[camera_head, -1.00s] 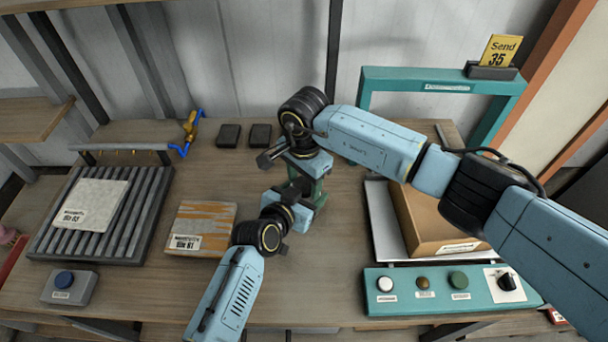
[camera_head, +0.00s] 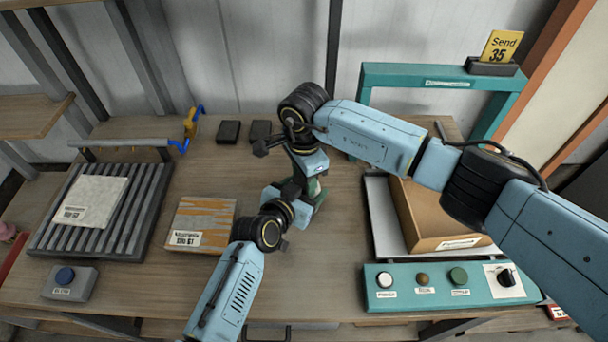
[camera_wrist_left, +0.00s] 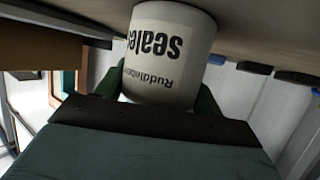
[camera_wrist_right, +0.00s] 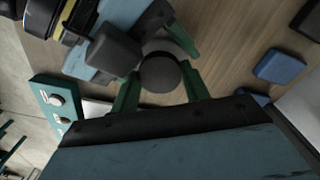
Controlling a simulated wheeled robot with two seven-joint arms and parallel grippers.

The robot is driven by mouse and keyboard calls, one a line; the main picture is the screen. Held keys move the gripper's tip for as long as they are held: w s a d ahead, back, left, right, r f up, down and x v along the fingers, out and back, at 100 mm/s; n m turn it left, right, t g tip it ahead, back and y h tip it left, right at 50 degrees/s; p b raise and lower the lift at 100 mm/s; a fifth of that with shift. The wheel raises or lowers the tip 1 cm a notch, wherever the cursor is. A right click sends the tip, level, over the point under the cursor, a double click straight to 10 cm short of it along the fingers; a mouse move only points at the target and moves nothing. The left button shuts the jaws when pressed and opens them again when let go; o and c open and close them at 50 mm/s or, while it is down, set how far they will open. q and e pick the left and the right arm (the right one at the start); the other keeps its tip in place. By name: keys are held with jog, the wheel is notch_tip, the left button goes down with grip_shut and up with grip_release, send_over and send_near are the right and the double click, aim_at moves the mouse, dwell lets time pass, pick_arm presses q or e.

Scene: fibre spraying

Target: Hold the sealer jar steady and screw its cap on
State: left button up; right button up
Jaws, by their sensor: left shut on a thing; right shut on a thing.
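The sealer jar (camera_wrist_left: 168,55) is white with black "sealer" lettering and stands on the bench in the left wrist view, upside down in that picture. My left gripper (camera_wrist_left: 165,85) has its green fingers shut around the jar's sides. In the right wrist view the dark round cap (camera_wrist_right: 160,72) lies between the green fingers of my right gripper (camera_wrist_right: 162,82), which is shut on it above the jar. In the head view the right gripper (camera_head: 312,180) is above and beside the left gripper (camera_head: 300,205). The arms hide most of the jar there, and the thread is not visible.
A cardboard box (camera_head: 425,225) and a teal button panel (camera_head: 440,300) are at right. Two dark blocks (camera_head: 229,131) lie at the back.

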jog(key=o, duration=1.1)
jog(key=shift+r, duration=2.25)
jog(key=shift+c, duration=0.2)
jog(key=shift+r, duration=0.15)
jog(key=shift+c, duration=1.3)
notch_tip(320, 180, up, 3)
jog(key=n, duration=0.2)
jog(key=shift+w+n, duration=0.1)
jog(key=shift+n, duration=0.2)
jog(key=shift+r+n, duration=0.1)
jog(key=shift+n, duration=0.2)
